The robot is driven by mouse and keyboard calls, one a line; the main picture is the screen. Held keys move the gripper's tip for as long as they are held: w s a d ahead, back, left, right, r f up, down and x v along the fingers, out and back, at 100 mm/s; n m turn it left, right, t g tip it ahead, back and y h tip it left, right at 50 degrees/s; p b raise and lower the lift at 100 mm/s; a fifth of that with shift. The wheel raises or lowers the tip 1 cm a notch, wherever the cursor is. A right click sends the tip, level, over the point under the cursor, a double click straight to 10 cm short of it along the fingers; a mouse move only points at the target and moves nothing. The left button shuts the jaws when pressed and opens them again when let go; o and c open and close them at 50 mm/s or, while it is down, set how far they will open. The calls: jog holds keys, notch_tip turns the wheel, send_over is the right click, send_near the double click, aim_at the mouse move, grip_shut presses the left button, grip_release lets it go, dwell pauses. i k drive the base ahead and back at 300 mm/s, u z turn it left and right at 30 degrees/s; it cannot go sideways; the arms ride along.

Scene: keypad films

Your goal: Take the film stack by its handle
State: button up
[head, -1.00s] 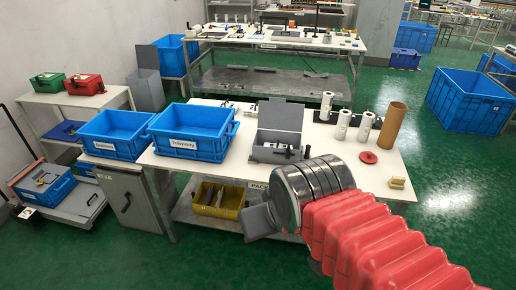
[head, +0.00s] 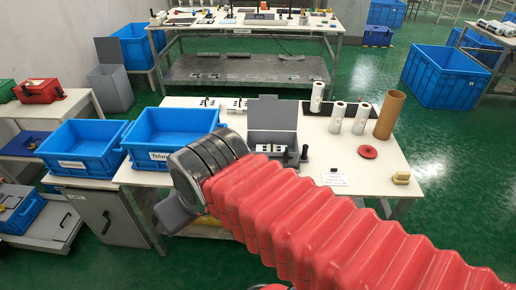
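My gripper (head: 172,214) is the dark grey end of my arm, low in front of the white table (head: 340,152). It hangs over the table's front edge, left of centre, and its fingertips cannot be made out. An open grey case (head: 273,112) stands on the table to the right of my gripper, with its lid up. Small white pieces (head: 272,148) and an upright black knob (head: 304,153) show at its front. I cannot tell which item is the film stack or its handle. My red arm sleeve hides the front middle of the table.
White rolls (head: 337,116), a brown tube (head: 390,114), a red disc (head: 368,152) and a tan block (head: 402,177) stand or lie on the right.

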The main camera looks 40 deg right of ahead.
aim_at(272, 147)
jog(key=z, duration=0.2)
jog(key=i, duration=0.9)
jog(key=z, duration=0.4)
